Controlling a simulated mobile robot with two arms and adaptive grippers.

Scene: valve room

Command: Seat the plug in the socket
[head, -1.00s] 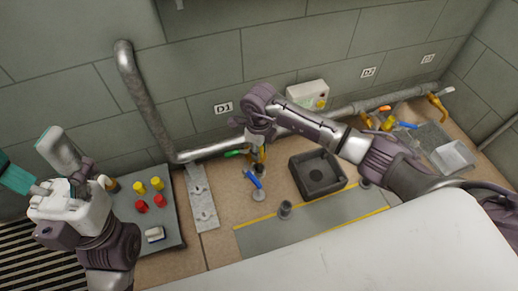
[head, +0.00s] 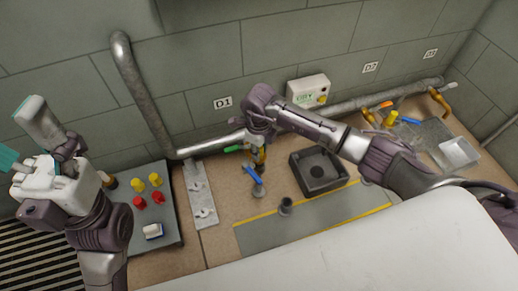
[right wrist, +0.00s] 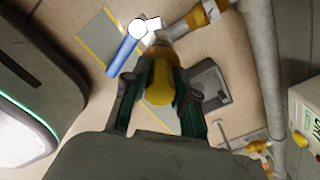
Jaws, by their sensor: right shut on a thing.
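My right gripper (head: 258,138) is shut on a yellow, rounded piece (right wrist: 160,80), which shows between its fingers in the right wrist view. I cannot tell for sure that this is the plug. In the head view the gripper is over the pipework below the D1 label, and it hides most of the piece. A dark grey square block (head: 335,180) with a round recess, possibly the socket, stands to the right of the gripper, apart from it; it also shows in the right wrist view (right wrist: 207,78). My left gripper (head: 22,140) is at the far left, its teal-padded fingers spread and empty.
A blue-handled valve (head: 254,177) stands just below my right gripper. A grey cylinder (head: 286,207) is near the yellow-edged mat (head: 300,230). A grey tray (head: 168,213) holds yellow and red pieces. A plate (head: 200,190) lies beside it. A wall pipe (head: 210,145) runs behind.

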